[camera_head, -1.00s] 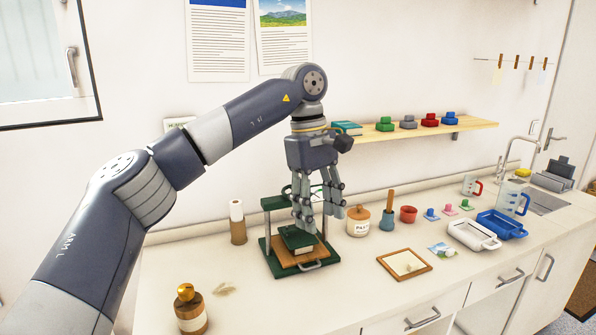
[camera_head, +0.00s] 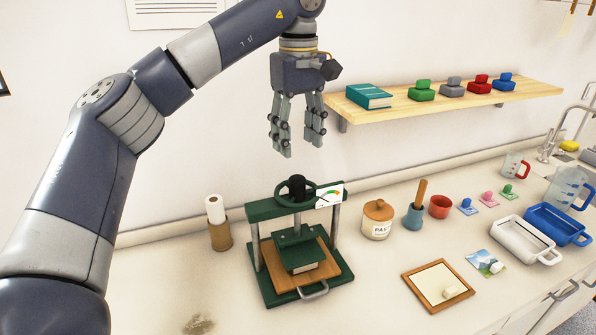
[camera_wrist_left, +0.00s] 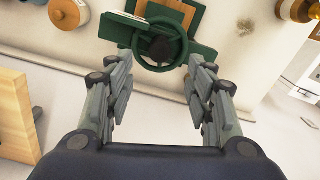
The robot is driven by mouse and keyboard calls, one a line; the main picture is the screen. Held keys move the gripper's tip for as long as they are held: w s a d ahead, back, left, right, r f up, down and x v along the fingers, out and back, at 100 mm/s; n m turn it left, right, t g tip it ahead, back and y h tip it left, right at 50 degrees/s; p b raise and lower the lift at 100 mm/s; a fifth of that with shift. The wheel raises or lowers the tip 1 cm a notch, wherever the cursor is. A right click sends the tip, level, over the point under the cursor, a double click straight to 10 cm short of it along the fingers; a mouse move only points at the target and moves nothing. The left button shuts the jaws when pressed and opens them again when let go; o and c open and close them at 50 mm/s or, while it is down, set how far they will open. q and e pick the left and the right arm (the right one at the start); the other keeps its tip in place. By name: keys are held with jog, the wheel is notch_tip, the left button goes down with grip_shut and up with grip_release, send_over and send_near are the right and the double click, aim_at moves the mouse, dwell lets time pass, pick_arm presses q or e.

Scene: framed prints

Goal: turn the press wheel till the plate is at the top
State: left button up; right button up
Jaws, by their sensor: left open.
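The green press (camera_head: 262,255) stands on the counter. Its dark green wheel (camera_head: 318,189) lies flat on top around a black hub, and also shows in the left wrist view (camera_wrist_left: 160,67). The green press plate (camera_head: 296,248) sits low, well under the top beam, close over the wooden board (camera_head: 322,262). A small pale item shows at the plate's front edge. My left gripper (camera_head: 301,148) hangs open and empty above the wheel, fingers pointing down and apart from it. In the left wrist view the wheel lies ahead between the open fingers (camera_wrist_left: 160,60). My right gripper is out of view.
A gauge card (camera_head: 329,196) is at the beam's right end. The wall shelf (camera_head: 450,106) is right of my gripper. A dark smudge marks the front counter.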

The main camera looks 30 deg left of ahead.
aim_at(297, 177)
pick_arm(q)
notch_tip(297, 177, down, 5)
jog(key=shift+s+f, duration=0.1)
notch_tip(297, 177, down, 3)
jog(key=shift+a+f+p, duration=0.15)
jog(key=shift+f+p, duration=0.05)
jog(key=shift+p, duration=0.1)
jog(key=shift+f, duration=0.35)
jog(key=shift+c, duration=0.5)
jog(key=c, duration=0.9)
jog(key=shift+c, duration=0.4)
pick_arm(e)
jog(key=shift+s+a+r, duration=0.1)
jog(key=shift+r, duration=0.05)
